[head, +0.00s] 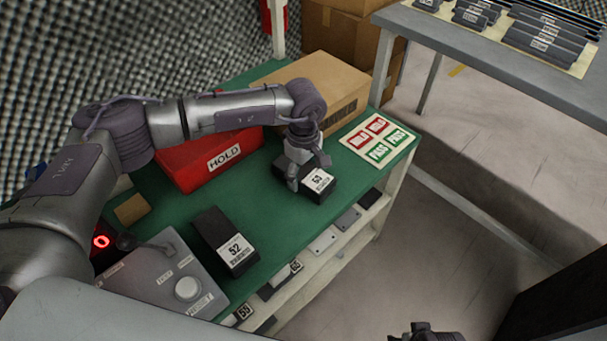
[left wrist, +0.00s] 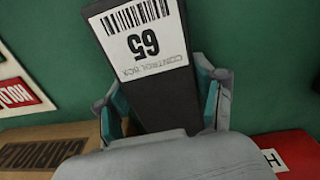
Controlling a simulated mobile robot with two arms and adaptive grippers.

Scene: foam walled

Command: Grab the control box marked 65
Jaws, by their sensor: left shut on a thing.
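The control box marked 65 (left wrist: 148,55) is a black block with a white label, seen in the left wrist view between my left gripper's fingers (left wrist: 162,105). In the head view the same box (head: 318,183) lies on the green bench top near its front edge. My left gripper (head: 306,172) reaches down over its back end and is shut on it. Whether the box still touches the bench is hard to tell. Part of my right gripper (head: 425,332) shows at the bottom edge, too cut off to read its jaws.
A box marked 52 (head: 225,242) lies left on the green bench (head: 268,235), beside a grey panel with a RESET button (head: 188,289). A red HOLD bin (head: 205,160), a cardboard box (head: 335,90) and a label sheet (head: 379,141) stand around my gripper. More boxes lie on the shelf below.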

